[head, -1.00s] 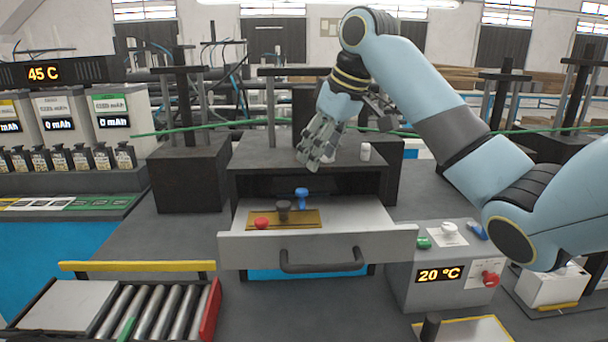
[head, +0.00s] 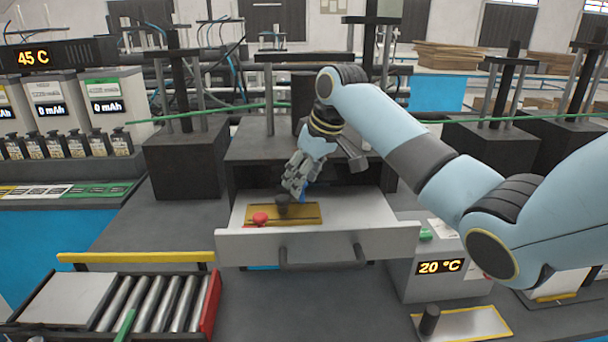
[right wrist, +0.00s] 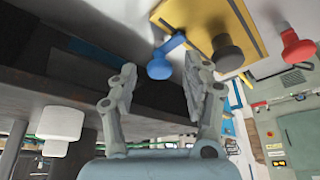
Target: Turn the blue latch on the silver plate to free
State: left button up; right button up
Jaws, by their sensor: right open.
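The blue latch (right wrist: 158,68) has a round knob on a short arm at the edge of a gold-coloured plate (right wrist: 258,30). The plate (head: 312,213) lies in the open pale drawer; it looks gold, not silver. A dark knob (head: 282,207) and a red knob (head: 261,219) stand beside the latch. My right gripper (head: 292,190) is open and points down over the plate's back part, hiding most of the latch in the head view. In the right wrist view, the latch's knob appears between the open fingertips (right wrist: 160,82); contact cannot be told. My left gripper is not in view.
The drawer front (head: 317,246) with its dark handle stands out from the dark cabinet (head: 245,140). A white cylinder (right wrist: 62,123) shows in the right wrist view. A box reading 20 °C (head: 415,283) stands right; a roller tray (head: 215,307) lies front left.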

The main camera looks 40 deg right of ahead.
jog(key=shift+f, duration=0.1)
jog(key=shift+c, duration=0.2)
grip_shut()
